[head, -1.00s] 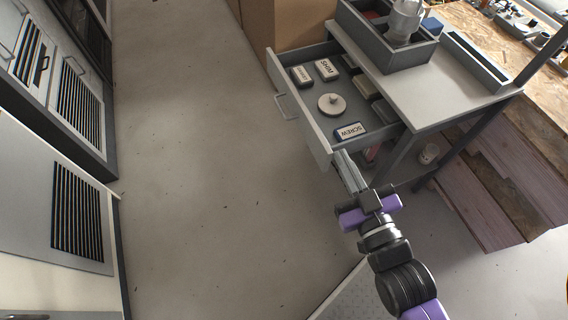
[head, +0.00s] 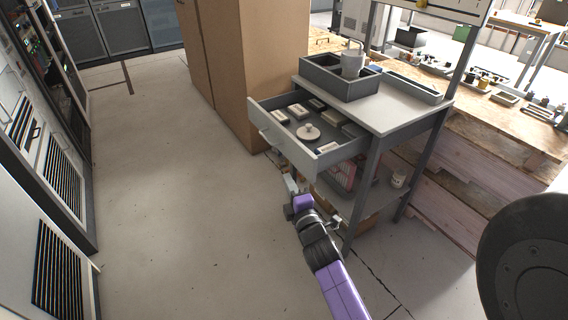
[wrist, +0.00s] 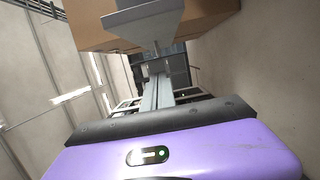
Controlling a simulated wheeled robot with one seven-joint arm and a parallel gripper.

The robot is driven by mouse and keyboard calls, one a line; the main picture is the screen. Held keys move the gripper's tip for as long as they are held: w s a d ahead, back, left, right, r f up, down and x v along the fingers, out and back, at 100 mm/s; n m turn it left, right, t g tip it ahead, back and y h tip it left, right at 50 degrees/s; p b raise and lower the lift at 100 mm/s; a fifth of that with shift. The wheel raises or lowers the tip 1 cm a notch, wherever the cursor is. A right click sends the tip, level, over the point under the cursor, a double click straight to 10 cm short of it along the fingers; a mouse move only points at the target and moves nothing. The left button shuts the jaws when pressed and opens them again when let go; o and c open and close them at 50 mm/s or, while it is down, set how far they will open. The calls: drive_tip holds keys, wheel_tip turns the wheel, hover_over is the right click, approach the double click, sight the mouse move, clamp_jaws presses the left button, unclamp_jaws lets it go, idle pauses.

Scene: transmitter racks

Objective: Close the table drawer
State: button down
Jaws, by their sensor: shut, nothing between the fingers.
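The table drawer (head: 327,157) is pulled out of the grey table (head: 398,112) in the head view. Its front panel faces lower left, with a handle (head: 265,136) on it. Several labelled boxes and a round pale lidded object (head: 308,132) lie inside. My gripper (head: 291,184) is shut and empty, below and just in front of the drawer's near front corner. I cannot tell whether it touches the drawer. In the wrist view the shut fingers (wrist: 157,92) point away below a grey panel (wrist: 140,20), which looks like part of the drawer.
Tall brown boxes (head: 235,60) stand behind the drawer. Cabinets line the left side. The floor (head: 180,190) between is clear. A wooden workbench (head: 470,120) stands at the right.

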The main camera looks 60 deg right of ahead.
sight(341, 142)
drive_tip(key=shift+w+d+p, duration=0.5)
drive_tip(key=shift+w+d, duration=0.3)
drive_tip(key=shift+d, duration=0.95)
drive_tip(key=shift+w+d+p, duration=0.45)
drive_tip(key=shift+w+d, duration=0.35)
drive_tip(key=shift+d, duration=0.9)
drive_tip(key=shift+w+d+p, duration=0.5)
drive_tip(key=shift+w+d, duration=0.3)
drive_tip(key=shift+d, duration=0.95)
